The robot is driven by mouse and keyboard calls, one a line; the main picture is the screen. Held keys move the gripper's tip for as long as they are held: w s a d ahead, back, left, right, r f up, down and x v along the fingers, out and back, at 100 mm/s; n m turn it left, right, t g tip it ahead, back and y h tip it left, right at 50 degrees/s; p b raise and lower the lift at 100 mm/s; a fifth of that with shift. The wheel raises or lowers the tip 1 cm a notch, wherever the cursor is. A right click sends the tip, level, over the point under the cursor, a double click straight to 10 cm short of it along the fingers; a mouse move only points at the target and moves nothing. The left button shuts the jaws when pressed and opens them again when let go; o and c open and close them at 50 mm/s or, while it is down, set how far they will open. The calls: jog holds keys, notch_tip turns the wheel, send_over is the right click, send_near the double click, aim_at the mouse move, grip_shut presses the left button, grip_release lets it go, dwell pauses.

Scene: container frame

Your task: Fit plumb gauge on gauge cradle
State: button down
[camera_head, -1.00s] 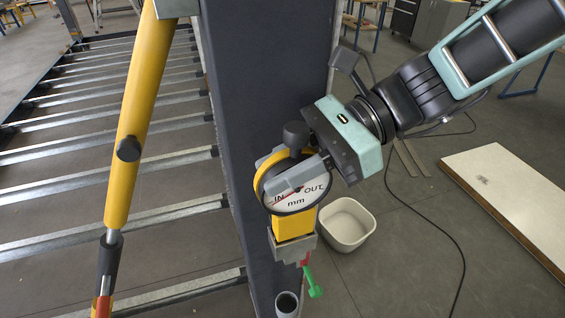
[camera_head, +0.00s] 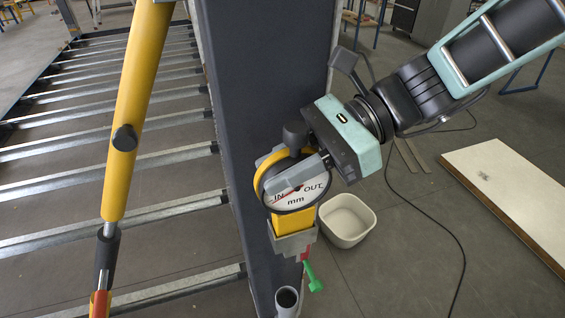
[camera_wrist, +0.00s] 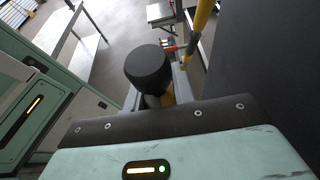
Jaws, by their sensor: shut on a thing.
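The plumb gauge (camera_head: 313,197) has a round white dial marked IN, OUT and mm, a yellow body and a black knob on top. My gripper (camera_head: 305,178) is shut on it, with grey fingers across the dial. The gauge's lower yellow end sits at the grey gauge cradle (camera_head: 293,243) on the dark column; how deep it sits I cannot tell. In the wrist view the black knob (camera_wrist: 148,68) hides most of the gauge, and the cradle cannot be made out there.
A dark upright column (camera_head: 262,70) stands behind the gauge. A green-handled part (camera_head: 311,277) and a grey tube (camera_head: 287,300) are below the cradle. A yellow brace (camera_head: 140,110) rises at left. A white bin (camera_head: 347,220) sits on the floor.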

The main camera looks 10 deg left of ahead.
jog(key=shift+f, duration=0.2)
jog(key=shift+f+b, duration=0.8)
jog(key=shift+f, duration=0.25)
jog(key=c, duration=1.1)
grip_release()
jog(key=b+v, duration=0.4)
jog(key=v, duration=1.3)
jog(key=shift+d+r, duration=0.2)
